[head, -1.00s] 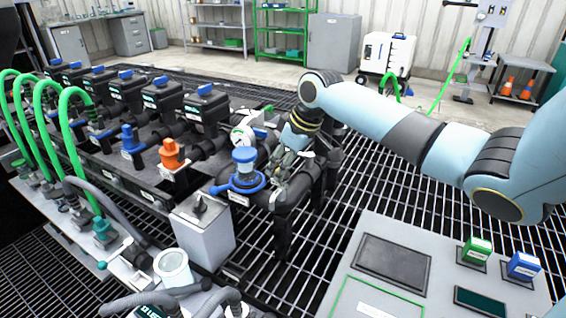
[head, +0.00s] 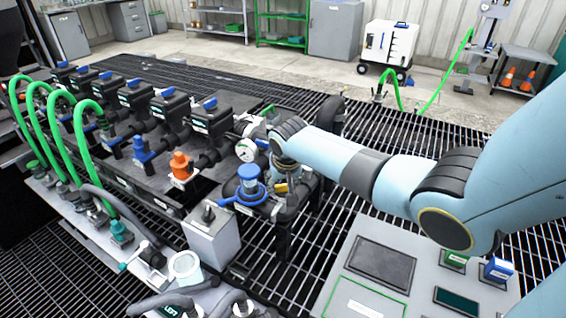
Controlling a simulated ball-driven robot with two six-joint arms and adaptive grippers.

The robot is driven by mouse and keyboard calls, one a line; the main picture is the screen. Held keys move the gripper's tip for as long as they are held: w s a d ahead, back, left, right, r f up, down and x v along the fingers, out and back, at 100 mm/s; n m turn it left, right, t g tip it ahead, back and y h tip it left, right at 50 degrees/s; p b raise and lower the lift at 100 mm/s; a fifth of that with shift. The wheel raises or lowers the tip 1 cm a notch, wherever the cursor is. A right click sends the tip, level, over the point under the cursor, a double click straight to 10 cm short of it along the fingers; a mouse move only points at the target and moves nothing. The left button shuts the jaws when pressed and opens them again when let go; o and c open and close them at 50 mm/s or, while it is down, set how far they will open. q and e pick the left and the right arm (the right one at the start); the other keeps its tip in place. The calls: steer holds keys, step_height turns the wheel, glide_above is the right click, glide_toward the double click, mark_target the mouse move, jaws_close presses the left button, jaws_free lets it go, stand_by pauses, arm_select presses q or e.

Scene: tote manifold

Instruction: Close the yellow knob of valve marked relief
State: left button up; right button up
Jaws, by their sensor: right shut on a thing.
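A small yellow part (head: 281,187), which looks like the yellow knob, shows low on the black pipework at the near right end of the manifold. My right gripper (head: 287,190) points down at it from above, with its fingers close around that spot. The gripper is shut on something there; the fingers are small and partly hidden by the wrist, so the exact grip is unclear. I cannot read a relief label at this size. My left gripper is out of view.
A blue valve (head: 248,182) with a blue ring stands just left of my right gripper. A grey control panel (head: 345,250) is at the front right. Green hoses (head: 90,150) arch on the left.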

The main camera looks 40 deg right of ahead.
steer(key=shift+a+r+m+h+p, duration=0.1)
steer(key=shift+m+h+p, duration=0.25)
steer(key=shift+m, duration=0.55)
steer(key=shift+w+m+g, duration=0.1)
steer(key=shift+m+g, duration=0.3)
steer(key=shift+m, duration=0.5)
steer(key=shift+m+g+h, duration=0.65)
steer(key=shift+m+g, duration=0.05)
steer(key=shift+m, duration=1.4)
steer(key=o, duration=1.2)
steer(key=v, duration=1.1)
steer(key=shift+a+r, duration=0.15)
steer(key=shift+r, duration=0.2)
